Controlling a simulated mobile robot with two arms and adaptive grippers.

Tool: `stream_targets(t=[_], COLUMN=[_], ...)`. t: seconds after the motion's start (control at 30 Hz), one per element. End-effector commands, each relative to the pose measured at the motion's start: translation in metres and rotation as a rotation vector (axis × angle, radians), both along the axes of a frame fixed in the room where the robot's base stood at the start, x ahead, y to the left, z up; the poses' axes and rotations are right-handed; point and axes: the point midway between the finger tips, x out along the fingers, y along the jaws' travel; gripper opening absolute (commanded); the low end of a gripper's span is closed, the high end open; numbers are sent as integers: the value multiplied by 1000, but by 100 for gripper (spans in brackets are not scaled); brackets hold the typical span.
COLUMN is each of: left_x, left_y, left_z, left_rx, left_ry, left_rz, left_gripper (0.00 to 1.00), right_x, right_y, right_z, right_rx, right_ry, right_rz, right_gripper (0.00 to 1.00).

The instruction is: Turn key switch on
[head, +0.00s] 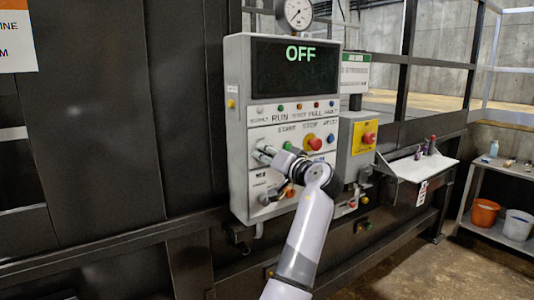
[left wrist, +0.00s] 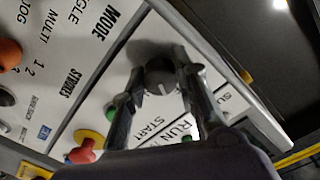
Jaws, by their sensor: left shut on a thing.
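The grey control panel (head: 237,130) stands upright in the middle of the head view. Its dark display (head: 300,82) reads OFF in green. My left gripper (head: 264,152) reaches the left part of the panel face, below the START label. In the left wrist view its two fingers stand on either side of a round grey key switch (left wrist: 160,76) with a pale mark on its face, and are shut on it. In the head view the gripper and wrist hide the switch and part of the lower panel. My right gripper is in neither view.
A red stop button (head: 314,143) on yellow and several coloured buttons sit close to the gripper. A second box with a red knob (head: 369,137) stands right of the panel. A pressure gauge (head: 298,13) is above. A shelf with buckets (head: 485,213) is far right.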

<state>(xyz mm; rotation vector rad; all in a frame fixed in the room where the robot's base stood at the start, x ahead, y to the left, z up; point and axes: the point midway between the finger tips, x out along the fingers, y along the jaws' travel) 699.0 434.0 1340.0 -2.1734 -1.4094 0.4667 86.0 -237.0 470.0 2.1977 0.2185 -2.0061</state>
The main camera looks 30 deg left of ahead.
Motion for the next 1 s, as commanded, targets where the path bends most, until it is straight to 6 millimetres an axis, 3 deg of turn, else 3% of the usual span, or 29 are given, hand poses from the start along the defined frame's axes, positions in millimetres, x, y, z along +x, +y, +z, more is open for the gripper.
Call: stream_targets(t=[0.5,1.0], left_x=[1,1], left_y=[-1,-1], left_z=[4,2], left_rx=[170,231], left_ry=[400,548], left_rz=[-2,-3], left_gripper=[0,0], right_x=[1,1], right_y=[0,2], right_z=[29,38], right_rx=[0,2], right_ry=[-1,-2], right_rz=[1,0], right_gripper=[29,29])
